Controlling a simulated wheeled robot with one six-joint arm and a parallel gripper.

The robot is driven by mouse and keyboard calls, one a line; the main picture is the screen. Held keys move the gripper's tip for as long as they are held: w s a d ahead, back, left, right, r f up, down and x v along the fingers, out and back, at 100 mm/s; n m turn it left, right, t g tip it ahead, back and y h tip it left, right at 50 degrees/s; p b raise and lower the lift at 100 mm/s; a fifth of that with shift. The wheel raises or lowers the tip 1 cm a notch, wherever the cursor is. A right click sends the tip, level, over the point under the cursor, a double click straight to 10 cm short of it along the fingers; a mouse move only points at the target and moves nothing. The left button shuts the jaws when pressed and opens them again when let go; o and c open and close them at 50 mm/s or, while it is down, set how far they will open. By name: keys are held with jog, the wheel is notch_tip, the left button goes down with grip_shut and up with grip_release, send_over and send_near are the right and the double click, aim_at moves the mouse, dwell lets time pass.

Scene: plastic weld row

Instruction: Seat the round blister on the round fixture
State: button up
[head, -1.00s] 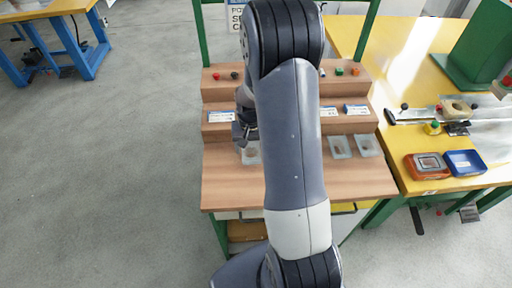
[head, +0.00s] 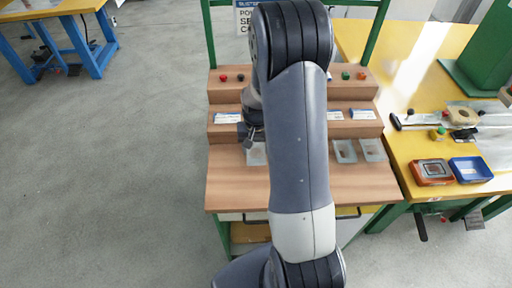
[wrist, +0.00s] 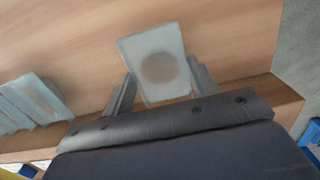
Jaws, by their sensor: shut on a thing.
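A clear blister card (wrist: 137,49) with a round brown patch in its middle sits between my gripper's fingers (wrist: 160,88) in the wrist view. My gripper is shut on its edges. In the head view my gripper (head: 250,135) is over the left part of the brown bench, with the blister (head: 257,156) just below it. Whether the card touches the bench top is unclear. On the yellow table at right lies a tan block with a round opening (head: 463,116); it may be the round fixture, but I cannot tell for certain.
Two more clear blisters (head: 345,151) lie on the brown bench (head: 235,185) to the right of my arm. Stepped shelves with labels rise behind. The yellow table (head: 400,45) holds an orange tray (head: 432,172) and a blue tray (head: 471,169). Grey floor lies open at left.

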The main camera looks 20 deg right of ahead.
jog(key=shift+r+p, duration=1.2)
jog(key=shift+r, duration=0.75)
